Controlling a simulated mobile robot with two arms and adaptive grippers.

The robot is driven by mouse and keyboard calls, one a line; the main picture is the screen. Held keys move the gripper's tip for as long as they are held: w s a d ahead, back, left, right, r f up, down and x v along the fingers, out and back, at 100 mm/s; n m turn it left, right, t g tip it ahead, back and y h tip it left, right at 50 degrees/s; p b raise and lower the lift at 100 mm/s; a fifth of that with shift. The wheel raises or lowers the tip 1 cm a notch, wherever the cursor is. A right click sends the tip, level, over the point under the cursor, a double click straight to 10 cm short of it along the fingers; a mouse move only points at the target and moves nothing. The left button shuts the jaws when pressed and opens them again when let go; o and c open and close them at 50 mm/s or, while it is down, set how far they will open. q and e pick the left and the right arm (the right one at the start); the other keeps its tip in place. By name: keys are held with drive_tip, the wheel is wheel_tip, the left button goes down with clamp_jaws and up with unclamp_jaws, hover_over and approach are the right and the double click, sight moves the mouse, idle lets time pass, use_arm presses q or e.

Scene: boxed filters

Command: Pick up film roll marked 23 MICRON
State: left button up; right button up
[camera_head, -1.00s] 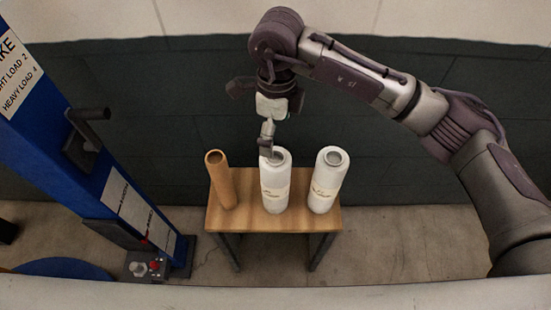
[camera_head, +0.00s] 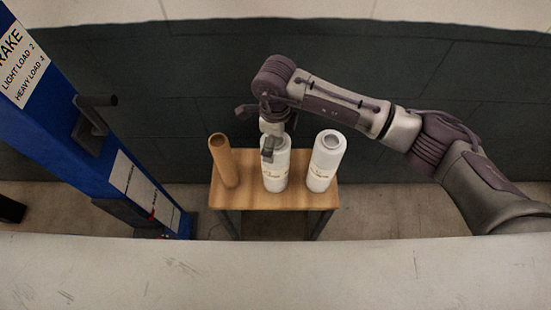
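Two white film rolls stand upright on a small wooden table (camera_head: 285,199). The middle roll (camera_head: 275,178) and the right roll (camera_head: 324,161) each carry a pale label, too small to read, so I cannot tell which is marked 23 MICRON. My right gripper (camera_head: 268,153) points down at the top of the middle roll and covers part of its upper end. Whether its fingers are apart or closed on the roll wall cannot be made out. My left gripper does not show.
A brown cardboard tube (camera_head: 224,161) stands upright at the table's left. A blue machine column (camera_head: 75,130) with a dark handle rises at the left. A dark wall is behind the table, and a pale ledge (camera_head: 280,275) crosses the front.

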drive_tip(key=shift+w+f, duration=0.1)
drive_tip(key=shift+f, duration=1)
drive_tip(key=c, duration=1.6)
drive_tip(key=shift+r, duration=0.1)
drive_tip(key=shift+c, duration=0.7)
